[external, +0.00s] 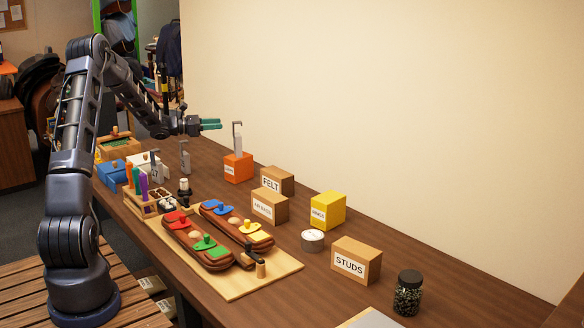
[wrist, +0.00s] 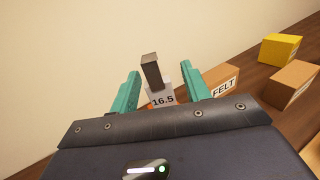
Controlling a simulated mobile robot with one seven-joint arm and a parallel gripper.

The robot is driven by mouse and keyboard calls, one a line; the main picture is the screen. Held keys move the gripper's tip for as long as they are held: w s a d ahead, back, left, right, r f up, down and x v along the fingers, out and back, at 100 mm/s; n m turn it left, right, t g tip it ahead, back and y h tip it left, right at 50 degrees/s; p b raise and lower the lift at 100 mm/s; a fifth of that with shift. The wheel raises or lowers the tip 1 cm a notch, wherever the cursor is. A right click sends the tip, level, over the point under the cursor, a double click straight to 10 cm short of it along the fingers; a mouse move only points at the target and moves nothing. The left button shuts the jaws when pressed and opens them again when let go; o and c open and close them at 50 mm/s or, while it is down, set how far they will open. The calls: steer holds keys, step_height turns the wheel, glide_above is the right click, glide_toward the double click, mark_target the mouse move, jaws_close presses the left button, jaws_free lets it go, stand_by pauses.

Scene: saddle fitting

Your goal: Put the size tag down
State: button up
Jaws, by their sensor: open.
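The size tag (external: 238,136) is a pale upright piece with a hooked top, standing in an orange block (external: 238,168) at the back of the bench. In the wrist view the tag's label reads 16.5 (wrist: 162,99), with a dark grey post (wrist: 151,72) above it. My gripper (external: 211,124) has teal fingers and is to the left of the tag in the external view, at about its upper height. In the wrist view my gripper (wrist: 158,92) is open, with the tag seen in the gap between the fingers. The fingers look clear of the tag; the exact distance cannot be told.
A FELT box (external: 277,180), another cardboard box (external: 269,205) and a yellow box (external: 328,209) stand right of the orange block. Grey upright pieces (external: 185,156) stand to its left. A board (external: 262,279) with saddle-like parts lies in front. The wall is behind.

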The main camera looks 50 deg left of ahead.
steer(key=s+d+r+m+g+h, duration=0.1)
steer(key=s+d+r+m+g, duration=0.2)
steer(key=d, duration=0.7)
steer(key=d+r+m+g+h, duration=0.1)
steer(key=d+r+m+g, duration=0.3)
steer(key=d, duration=0.6)
steer(key=s+d+r+m+g+y, duration=0.1)
steer(key=s+d+r+m+g, duration=0.1)
steer(key=s+d+m, duration=0.4)
steer(key=s+d+r+m+g, duration=0.15)
steer(key=s+d, duration=0.25)
steer(key=d, duration=0.5)
steer(key=s+d+r+m+g+y, duration=0.1)
steer(key=s+d+m+y, duration=0.1)
steer(key=s+d+m, duration=0.45)
steer(key=s+d+r+m+g+y, duration=0.1)
steer(key=s+d+m+y, duration=0.15)
steer(key=s, duration=0.75)
steer(key=s+m+t+y, duration=0.1)
steer(key=s+m+y, duration=0.3)
steer(key=s, duration=1.1)
steer(key=shift+s+f+m, duration=0.4)
steer(key=shift+f+m, duration=0.05)
steer(key=shift+m, duration=1.1)
steer(key=shift+a, duration=0.1)
